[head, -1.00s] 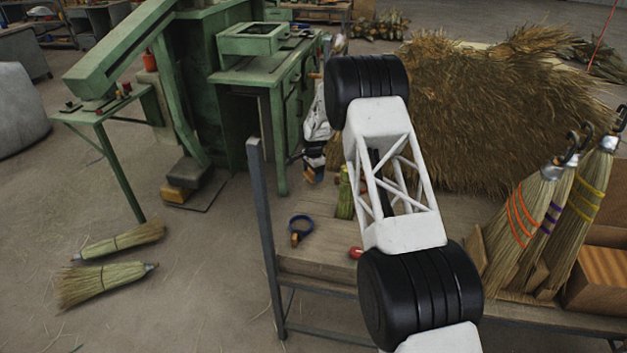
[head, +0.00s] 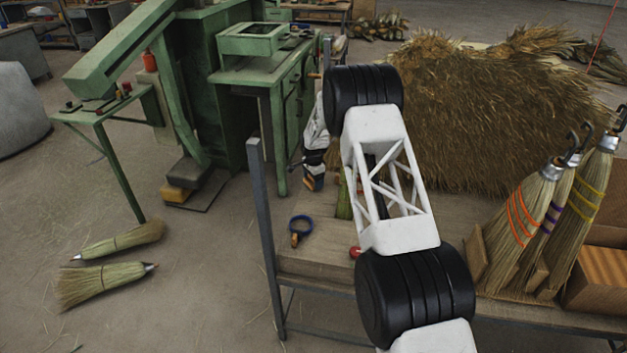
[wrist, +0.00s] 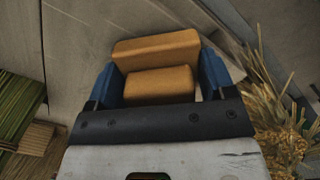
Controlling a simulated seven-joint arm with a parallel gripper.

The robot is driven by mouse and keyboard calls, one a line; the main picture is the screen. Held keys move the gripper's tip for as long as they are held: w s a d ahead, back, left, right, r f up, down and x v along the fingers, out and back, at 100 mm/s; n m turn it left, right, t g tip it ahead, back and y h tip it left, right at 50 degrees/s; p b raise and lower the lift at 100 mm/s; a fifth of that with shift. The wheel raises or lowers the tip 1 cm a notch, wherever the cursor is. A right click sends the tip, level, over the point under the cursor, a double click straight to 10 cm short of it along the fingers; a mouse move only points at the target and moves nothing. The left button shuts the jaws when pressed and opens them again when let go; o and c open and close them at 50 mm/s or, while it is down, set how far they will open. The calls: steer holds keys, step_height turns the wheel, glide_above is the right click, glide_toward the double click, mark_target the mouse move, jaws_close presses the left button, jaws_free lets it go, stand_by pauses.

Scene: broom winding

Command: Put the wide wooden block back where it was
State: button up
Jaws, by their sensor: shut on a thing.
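My gripper (wrist: 160,85) has blue fingers, shut on an orange-brown wooden block (wrist: 158,85). In the wrist view a second orange-brown wooden surface (wrist: 155,47) shows just beyond it and is a little wider. I cannot tell whether this is another block or part of the same one. In the head view my gripper (head: 314,182) hangs at the far left edge of the workbench (head: 330,235), beyond the blue ring, with a small bit of orange between its fingers. My arm hides part of the bench there.
A blue ring-shaped item (head: 300,228) and a red ball (head: 355,252) are on the bench. A green broom bundle (head: 344,200) stands behind my arm. Upright brooms (head: 535,215) are at right, before a straw pile (head: 480,110). A metal post (head: 262,200) rises at the bench's left corner.

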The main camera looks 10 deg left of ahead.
steer(key=o, duration=0.8)
steer(key=shift+r, duration=0.15)
steer(key=shift+r, duration=5.95)
steer(key=shift+r, duration=0.1)
